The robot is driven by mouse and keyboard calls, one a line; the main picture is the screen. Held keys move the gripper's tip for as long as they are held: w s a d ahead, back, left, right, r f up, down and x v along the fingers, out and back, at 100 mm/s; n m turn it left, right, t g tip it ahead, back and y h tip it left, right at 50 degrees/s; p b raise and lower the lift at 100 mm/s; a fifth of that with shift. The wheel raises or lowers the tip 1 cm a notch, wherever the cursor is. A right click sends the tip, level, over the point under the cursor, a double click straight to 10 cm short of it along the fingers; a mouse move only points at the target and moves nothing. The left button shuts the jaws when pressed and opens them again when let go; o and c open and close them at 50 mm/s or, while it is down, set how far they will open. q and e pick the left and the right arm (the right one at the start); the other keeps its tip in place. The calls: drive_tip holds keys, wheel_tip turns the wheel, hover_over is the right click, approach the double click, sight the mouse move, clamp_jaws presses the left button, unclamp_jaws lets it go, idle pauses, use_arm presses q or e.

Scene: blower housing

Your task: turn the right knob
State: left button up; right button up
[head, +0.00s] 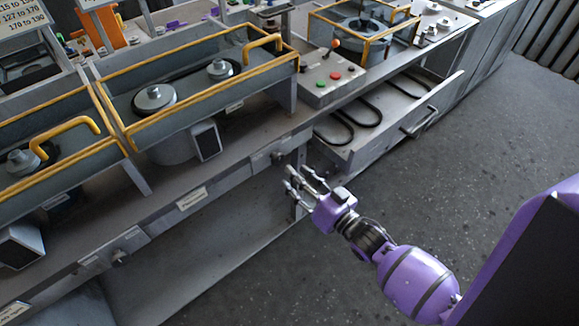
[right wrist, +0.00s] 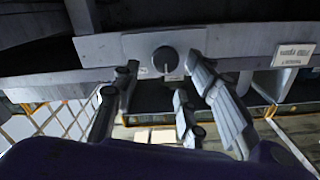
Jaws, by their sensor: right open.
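The right knob (head: 278,157) is a small dark round knob on a light plate on the front edge of the workbench. In the right wrist view the knob (right wrist: 165,60) faces me, with a pale mark at its lower edge. My right gripper (head: 299,182) is open and empty, just in front of and below the knob in the head view. In the right wrist view its fingers (right wrist: 160,84) are spread, with the knob beyond the gap between them. No contact with the knob shows. The left gripper is not in view.
A second knob (head: 119,257) sits farther left on the bench front, with a paper label (head: 192,198) between them. An open drawer (head: 390,120) with black belts juts out to the right of the gripper. The grey floor (head: 480,130) is clear.

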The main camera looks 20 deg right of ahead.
drive_tip(key=v, duration=0.6)
drive_tip(key=shift+s, duration=0.25)
drive_tip(key=s+f+n+g+h+p, duration=0.1)
drive_tip(key=s+f+n+g+h, duration=0.2)
drive_tip(key=f, duration=0.4)
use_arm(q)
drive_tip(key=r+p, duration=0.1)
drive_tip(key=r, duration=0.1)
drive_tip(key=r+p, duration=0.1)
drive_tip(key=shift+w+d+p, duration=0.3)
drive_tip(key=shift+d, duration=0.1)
use_arm(e)
drive_tip(key=s+a+f+m+g+h, duration=0.1)
drive_tip(key=s+f+g, duration=0.1)
drive_tip(key=s, duration=0.8)
drive_tip(key=s+a+f+m+g+h, duration=0.1)
drive_tip(key=s+f+m+g, duration=0.1)
drive_tip(key=s, duration=0.9)
drive_tip(key=shift+f+g+h, duration=0.4)
drive_tip(key=shift+f+g, duration=0.3)
drive_tip(key=shift+f, duration=0.05)
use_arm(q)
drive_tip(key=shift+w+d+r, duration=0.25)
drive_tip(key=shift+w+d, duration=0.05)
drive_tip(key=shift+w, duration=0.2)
use_arm(e)
drive_tip(key=shift+w, duration=0.1)
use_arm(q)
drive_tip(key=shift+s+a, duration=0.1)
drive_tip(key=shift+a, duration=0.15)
